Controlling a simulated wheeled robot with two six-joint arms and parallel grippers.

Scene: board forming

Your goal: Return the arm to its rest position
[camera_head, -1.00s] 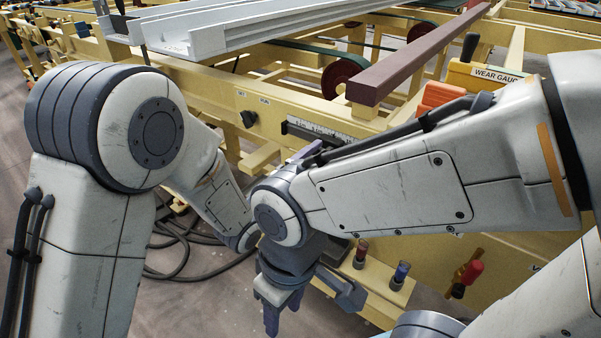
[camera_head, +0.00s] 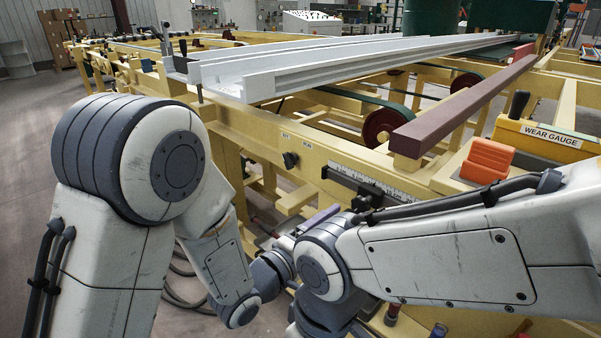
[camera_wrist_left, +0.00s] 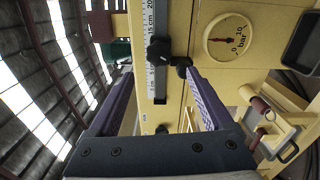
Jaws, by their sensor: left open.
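My left arm comes in from the left in the head view and bends down to its wrist. Its gripper is mostly hidden behind my right arm's wrist; a purple finger (camera_head: 320,217) shows above that wrist. In the left wrist view my left gripper (camera_wrist_left: 165,88) is open, with two purple fingers spread and nothing between them but background. A scale (camera_wrist_left: 158,40) and a black knob (camera_wrist_left: 160,50) lie beyond the fingers. My right arm crosses from the right with its wrist at the bottom centre; its gripper is below the picture's edge.
A yellow machine frame (camera_head: 262,128) fills the middle, with a white channel profile (camera_head: 262,85) and a maroon beam (camera_head: 450,115) on top. An orange block (camera_head: 487,160) sits by the wear gauge (camera_head: 545,140). A pressure gauge (camera_wrist_left: 231,40) shows in the wrist view. Floor at left is free.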

